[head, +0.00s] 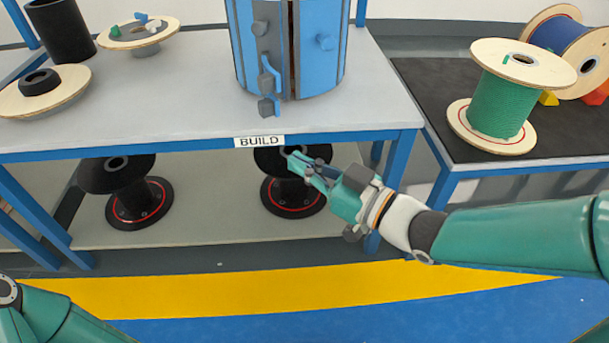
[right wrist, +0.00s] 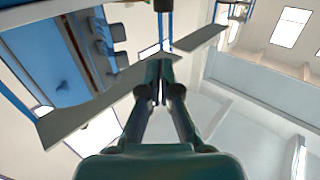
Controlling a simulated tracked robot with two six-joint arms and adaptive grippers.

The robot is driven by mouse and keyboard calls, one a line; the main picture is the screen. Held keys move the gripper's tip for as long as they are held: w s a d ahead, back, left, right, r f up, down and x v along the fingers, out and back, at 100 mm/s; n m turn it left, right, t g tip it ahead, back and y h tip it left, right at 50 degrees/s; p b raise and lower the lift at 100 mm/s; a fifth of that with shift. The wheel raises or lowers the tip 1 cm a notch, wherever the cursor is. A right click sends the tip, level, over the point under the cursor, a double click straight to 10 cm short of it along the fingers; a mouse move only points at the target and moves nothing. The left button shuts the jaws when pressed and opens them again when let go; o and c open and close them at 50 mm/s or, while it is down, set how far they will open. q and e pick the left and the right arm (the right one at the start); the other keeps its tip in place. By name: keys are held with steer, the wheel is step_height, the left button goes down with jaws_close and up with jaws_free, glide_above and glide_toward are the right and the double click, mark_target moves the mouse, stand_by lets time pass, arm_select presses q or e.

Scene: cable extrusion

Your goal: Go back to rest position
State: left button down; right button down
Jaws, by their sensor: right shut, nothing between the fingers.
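My right gripper (head: 292,160) reaches in from the right in the head view, in front of the table's blue front edge, just right of the BUILD label (head: 259,142). Its fingers are shut with nothing between them; in the right wrist view the fingertips (right wrist: 158,68) meet. The blue drum (head: 312,50) with grey latches stands upright on the grey table (head: 190,95), apart from the gripper. It also shows in the right wrist view (right wrist: 45,55). Of my left arm only a green part shows at the lower left; its gripper is out of view.
Black spools (head: 140,200) (head: 293,197) stand on the lower shelf. A green-cable spool (head: 500,100) and a blue-cable spool (head: 570,40) are on the dark right table. Wooden discs (head: 70,85) and a black cylinder (head: 58,30) sit at the left. Floor (head: 240,295) in front is clear.

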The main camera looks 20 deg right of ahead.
steer(key=shift+s, duration=0.2)
step_height(320, 180, down, 22)
steer(key=a+m+g+h+p, duration=0.2)
steer(key=m+g+h+p, duration=0.1)
steer(key=m+g+p, duration=0.25)
steer(key=s+f+m+g+h+p, duration=0.2)
steer(key=s+f+m+g+h, duration=0.15)
steer(key=s+f+g, duration=0.9)
step_height(320, 180, up, 34)
steer(key=s+t+p, duration=0.2)
steer(key=t+p, duration=0.1)
steer(key=p, duration=3.4)
steer(key=shift+d+r+t+y+p, duration=0.15)
steer(key=shift+r+t+y+p, duration=0.05)
steer(key=shift+t+y+p, duration=0.15)
steer(key=shift+s, duration=0.1)
